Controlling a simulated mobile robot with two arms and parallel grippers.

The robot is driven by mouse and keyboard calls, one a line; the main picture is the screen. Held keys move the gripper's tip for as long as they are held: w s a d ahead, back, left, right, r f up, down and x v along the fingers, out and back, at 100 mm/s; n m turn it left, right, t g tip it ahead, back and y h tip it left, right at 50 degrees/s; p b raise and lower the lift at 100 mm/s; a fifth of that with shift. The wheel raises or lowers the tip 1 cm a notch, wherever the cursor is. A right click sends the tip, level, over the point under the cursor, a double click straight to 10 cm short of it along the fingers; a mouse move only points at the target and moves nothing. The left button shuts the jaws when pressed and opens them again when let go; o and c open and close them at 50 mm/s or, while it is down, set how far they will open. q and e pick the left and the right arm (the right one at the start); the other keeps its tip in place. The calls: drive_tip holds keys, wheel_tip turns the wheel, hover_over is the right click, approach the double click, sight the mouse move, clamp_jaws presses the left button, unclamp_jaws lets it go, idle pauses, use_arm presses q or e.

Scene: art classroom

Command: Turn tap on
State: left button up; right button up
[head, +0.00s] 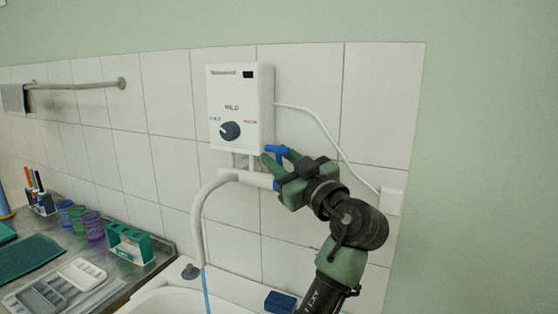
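The tap is a white pipe fitting (250,178) under the white water heater (240,105) on the tiled wall. Its blue handle (278,150) shows at the fitting's right end. A white curved spout (197,215) runs down toward the basin (178,297), and a thin blue stream (206,290) shows below its end.
A metal counter at left holds colored cups (78,218), a green rack (130,243), a grey tray (55,287) and a pen holder (40,203). A towel rail (75,86) is on the wall. A white cable (325,130) runs from the heater to a wall box (392,201).

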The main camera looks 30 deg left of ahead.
use_arm(q)
drive_tip(key=shift+d, duration=0.1)
drive_tip(key=shift+s+d+f, duration=0.2)
drive_tip(key=shift+d, duration=0.1)
drive_tip(key=b+v, duration=0.2)
drive_tip(key=v, duration=0.5)
drive_tip(key=shift+r, duration=0.15)
